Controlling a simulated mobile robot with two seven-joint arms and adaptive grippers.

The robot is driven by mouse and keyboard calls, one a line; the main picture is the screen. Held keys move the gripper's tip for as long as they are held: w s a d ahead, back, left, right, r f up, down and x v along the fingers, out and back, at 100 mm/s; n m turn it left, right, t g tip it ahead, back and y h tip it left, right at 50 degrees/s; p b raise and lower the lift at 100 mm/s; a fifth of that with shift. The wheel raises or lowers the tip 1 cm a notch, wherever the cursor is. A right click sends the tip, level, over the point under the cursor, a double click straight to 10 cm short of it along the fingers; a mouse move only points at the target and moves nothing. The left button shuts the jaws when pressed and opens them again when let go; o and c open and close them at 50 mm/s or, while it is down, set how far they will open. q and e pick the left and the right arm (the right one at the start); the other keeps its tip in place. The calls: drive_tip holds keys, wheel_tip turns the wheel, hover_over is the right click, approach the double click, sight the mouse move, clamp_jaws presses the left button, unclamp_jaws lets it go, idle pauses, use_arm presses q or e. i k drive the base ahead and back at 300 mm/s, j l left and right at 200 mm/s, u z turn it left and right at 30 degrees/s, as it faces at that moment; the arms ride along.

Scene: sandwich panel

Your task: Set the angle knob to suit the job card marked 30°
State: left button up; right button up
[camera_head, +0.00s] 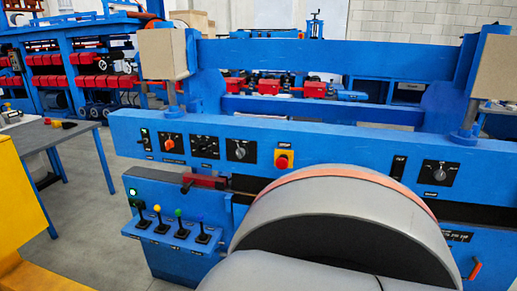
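A blue machine (330,144) with a long control panel fills the middle. On its left half are a red-orange knob (170,143), a dark knob (205,147) and a grey knob (240,150), each on a black plate. Another grey knob (439,173) sits on a black plate at the right. The labels are too small to read, so I cannot tell which is the angle knob or where any pointer stands. No job card marked 30° can be made out. Neither of my grippers is in view.
A red button on yellow (283,160) sits mid-panel. Several ball-topped levers (180,226) stand on a lower-left ledge. A large rounded grey shape with an orange band hides the lower middle. A grey table (45,137) and yellow block (22,205) are at left.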

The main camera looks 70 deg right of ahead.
sight(204, 146)
drive_tip(key=z, duration=2.05)
drive_tip(key=i+j+z, duration=0.1)
drive_tip(key=z, duration=0.3)
drive_tip(key=j+z, duration=0.2)
drive_tip(key=z, duration=0.2)
drive_tip(key=i, duration=0.05)
